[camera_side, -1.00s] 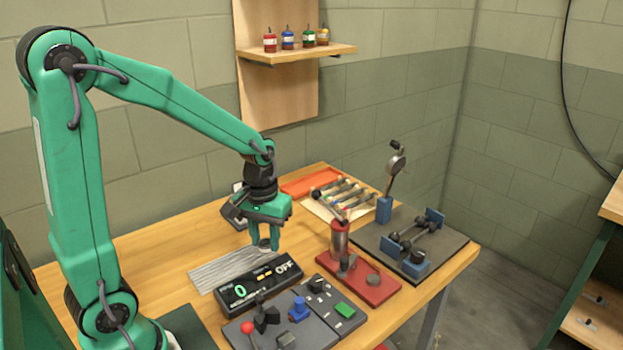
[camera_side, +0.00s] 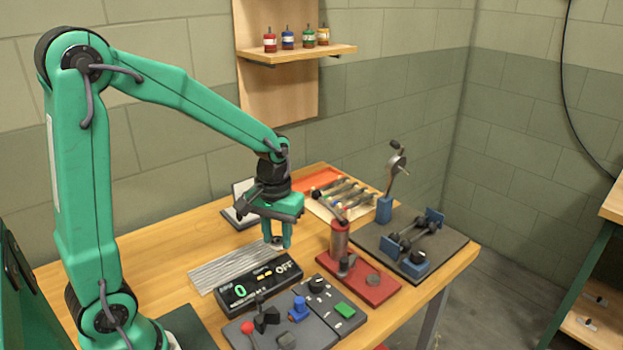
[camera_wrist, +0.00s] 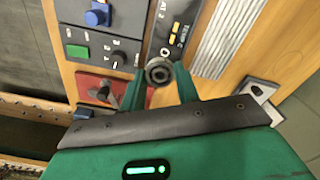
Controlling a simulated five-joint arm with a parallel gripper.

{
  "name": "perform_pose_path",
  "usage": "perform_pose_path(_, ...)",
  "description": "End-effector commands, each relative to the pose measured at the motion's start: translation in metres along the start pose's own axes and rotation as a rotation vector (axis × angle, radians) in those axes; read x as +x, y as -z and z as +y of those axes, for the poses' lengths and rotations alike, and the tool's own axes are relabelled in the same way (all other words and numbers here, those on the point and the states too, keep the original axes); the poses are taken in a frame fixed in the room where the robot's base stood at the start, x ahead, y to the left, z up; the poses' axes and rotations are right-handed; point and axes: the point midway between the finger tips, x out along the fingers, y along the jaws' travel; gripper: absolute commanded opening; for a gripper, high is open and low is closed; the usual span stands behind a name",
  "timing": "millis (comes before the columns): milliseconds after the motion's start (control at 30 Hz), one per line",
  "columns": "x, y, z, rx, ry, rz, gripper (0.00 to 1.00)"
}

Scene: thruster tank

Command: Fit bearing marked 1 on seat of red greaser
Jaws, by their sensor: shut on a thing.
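My gripper (camera_side: 277,243) is shut on a small dark round bearing (camera_wrist: 158,72), held between its fingertips above the table. The bearing also shows as a small grey piece in the side view (camera_side: 277,240). I cannot read a mark on it. The red greaser (camera_side: 340,241) stands to the right of my gripper, an upright cylinder on a flat red base. In the wrist view, part of the red base (camera_wrist: 88,82) shows left of the fingers.
A display box (camera_side: 258,284) reading 0 and OFF lies below the gripper, beside a ribbed grey mat (camera_side: 228,267). A control panel (camera_side: 283,330) with knobs is in front. A dark plate (camera_side: 440,243) with blue fixtures and an orange tray (camera_side: 312,182) are behind.

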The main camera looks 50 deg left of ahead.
Motion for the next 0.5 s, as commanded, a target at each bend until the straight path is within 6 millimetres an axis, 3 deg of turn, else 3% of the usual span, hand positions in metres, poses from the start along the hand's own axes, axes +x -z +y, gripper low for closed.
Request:
perform_pose_path(267,0.002,0.036,0.054,0.107,0.000,-0.001,0.09)
perform_pose_path(500,0.009,0.063,0.114,0.213,0.001,-0.002,0.09)
